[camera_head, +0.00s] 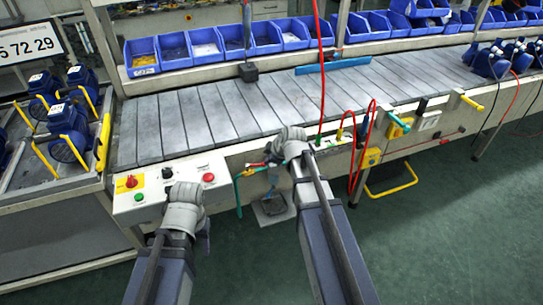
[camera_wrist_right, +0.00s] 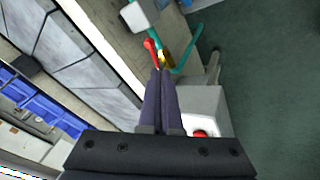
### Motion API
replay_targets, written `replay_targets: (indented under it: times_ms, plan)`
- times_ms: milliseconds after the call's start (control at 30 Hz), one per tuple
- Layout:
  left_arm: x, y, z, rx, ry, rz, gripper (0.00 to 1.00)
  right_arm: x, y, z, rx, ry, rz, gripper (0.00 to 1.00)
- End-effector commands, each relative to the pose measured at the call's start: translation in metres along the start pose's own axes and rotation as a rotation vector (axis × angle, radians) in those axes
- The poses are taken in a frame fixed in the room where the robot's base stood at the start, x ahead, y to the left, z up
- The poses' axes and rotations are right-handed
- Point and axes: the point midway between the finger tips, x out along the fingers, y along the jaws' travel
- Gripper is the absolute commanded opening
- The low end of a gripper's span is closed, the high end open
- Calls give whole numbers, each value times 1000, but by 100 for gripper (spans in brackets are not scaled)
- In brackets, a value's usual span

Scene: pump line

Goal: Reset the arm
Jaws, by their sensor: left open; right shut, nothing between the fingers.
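My right gripper (camera_wrist_right: 165,72) is shut and empty in the right wrist view, its two dark fingers together. Its fingertips appear close to a red-handled fitting (camera_wrist_right: 150,46) and a teal hose (camera_wrist_right: 185,65); I cannot tell whether they touch. In the head view my right arm's grey wrist (camera_head: 290,145) is raised in front of the conveyor's front edge. My left arm's grey wrist (camera_head: 184,205) is lower, in front of the control panel (camera_head: 155,184). My left gripper is open; its fingers are hardly discernible there.
The panel has a red knob on yellow (camera_head: 131,182) and a red button (camera_head: 208,177). The slatted conveyor (camera_head: 200,120) is bare in its middle. Blue pumps stand on a left cart (camera_head: 68,130) and at the belt's right end (camera_head: 490,62). Blue bins (camera_head: 205,45) line the shelf. A red hose (camera_head: 321,70) hangs down.

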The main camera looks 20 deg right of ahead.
Motion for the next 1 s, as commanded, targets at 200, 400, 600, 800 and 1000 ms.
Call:
replay_targets:
  times_ms: [200,400,600,800,1000]
  plan:
    - [-7,-1,0,0,0,0,50,-7,-2,-4,1,0,1,0]
    - [-6,-1,0,0,0,0,50,-6,-2,-4,1,0,1,0]
    - [-7,-1,0,0,0,0,50,-7,-3,-5,4,-1,-3,0]
    - [-25,-2,2,0,0,0,50,-26,-62,-37,123,-69,-123,0]
    - [-51,-5,3,0,0,0,50,-70,-162,-65,368,-299,-252,0]
